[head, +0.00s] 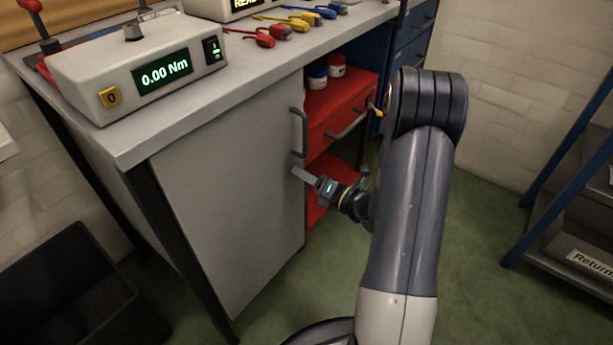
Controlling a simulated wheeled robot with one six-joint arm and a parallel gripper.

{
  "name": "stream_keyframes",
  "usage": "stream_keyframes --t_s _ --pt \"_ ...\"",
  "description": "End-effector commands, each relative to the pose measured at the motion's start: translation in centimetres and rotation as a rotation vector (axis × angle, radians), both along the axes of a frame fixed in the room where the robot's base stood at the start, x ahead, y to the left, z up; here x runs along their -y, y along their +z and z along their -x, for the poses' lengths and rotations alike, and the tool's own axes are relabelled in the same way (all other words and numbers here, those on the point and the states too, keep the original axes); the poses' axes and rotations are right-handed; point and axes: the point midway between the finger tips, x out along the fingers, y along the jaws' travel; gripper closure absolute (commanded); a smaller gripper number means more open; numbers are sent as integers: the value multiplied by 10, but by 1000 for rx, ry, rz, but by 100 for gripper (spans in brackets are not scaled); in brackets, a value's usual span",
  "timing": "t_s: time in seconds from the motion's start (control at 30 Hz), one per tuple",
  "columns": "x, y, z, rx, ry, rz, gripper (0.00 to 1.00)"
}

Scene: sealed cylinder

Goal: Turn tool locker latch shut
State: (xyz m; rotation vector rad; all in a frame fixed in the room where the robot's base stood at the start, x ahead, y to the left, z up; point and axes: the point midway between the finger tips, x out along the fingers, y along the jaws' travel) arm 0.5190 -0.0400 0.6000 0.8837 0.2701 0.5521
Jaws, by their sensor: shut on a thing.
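The grey tool locker door (225,200) is under the bench and looks flush with the front. A dark bar handle (301,130) is on its right edge. Below the handle, a short light grey latch lever (303,174) slants down to the right, from the door edge to my gripper. My gripper (320,183) is shut on the lever's outer end. The fingertips are small here, and the latch's pivot and catch are hard to make out.
Red drawers (338,122) are right of the door, with small jars above them. A torque tester (140,62) reading 0.00 Nm and several coloured tools are on the bench top (250,68). A blue-framed rack (570,165) is at right. Green floor between is clear.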

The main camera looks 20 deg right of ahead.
Motion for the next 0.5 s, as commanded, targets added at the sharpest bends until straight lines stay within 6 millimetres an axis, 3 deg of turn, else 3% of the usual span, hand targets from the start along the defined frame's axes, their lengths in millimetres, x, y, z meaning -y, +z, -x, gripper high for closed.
stream_keyframes --t_s 0.5 --pt "0 -2 0 103 0 155 86"
